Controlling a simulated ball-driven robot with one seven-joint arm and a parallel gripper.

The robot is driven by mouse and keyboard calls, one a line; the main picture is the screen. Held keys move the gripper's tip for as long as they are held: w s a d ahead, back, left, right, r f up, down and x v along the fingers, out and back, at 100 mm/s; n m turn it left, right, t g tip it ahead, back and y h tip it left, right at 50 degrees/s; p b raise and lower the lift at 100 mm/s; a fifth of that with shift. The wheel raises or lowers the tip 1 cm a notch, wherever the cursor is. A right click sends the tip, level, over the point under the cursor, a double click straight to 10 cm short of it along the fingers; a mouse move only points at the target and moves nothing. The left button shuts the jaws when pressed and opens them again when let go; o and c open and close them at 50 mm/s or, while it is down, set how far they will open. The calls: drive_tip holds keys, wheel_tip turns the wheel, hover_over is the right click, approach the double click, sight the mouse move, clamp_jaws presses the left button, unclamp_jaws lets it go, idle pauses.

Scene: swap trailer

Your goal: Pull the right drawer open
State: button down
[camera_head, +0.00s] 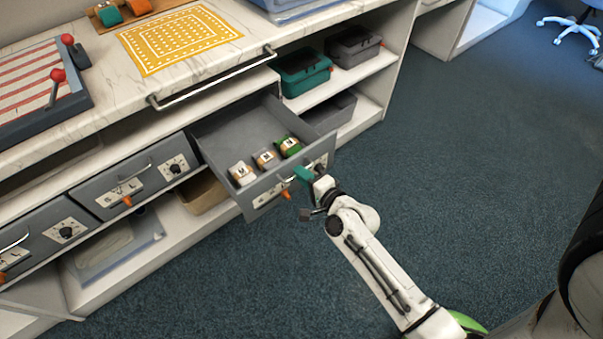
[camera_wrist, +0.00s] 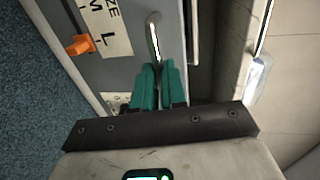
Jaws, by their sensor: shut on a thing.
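The right drawer (camera_head: 236,132) is a grey drawer under the counter, and it stands pulled out from the cabinet in the head view. Three small banded bundles, white (camera_head: 241,174), grey (camera_head: 265,159) and green (camera_head: 289,146), lie inside near its front. Its metal handle (camera_wrist: 154,38) runs between the teal fingers of my gripper (camera_wrist: 158,72) in the wrist view. My gripper (camera_head: 304,175) is shut on that handle at the drawer front. An orange tab (camera_wrist: 81,45) and a size label (camera_wrist: 103,25) show on the front.
Two other grey drawers, the middle one (camera_head: 128,178) and the left one (camera_head: 55,232), are shut. Teal (camera_head: 303,75) and dark (camera_head: 353,47) boxes stand on the shelf right of the open drawer. A counter rail (camera_head: 212,78) runs above. The carpet (camera_head: 470,150) to the right is clear.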

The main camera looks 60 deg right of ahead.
drive_tip(key=c, duration=1.2)
unclamp_jaws()
drive_tip(key=v, duration=1)
drive_tip(key=shift+s, duration=0.35)
drive_tip(key=shift+a, duration=0.15)
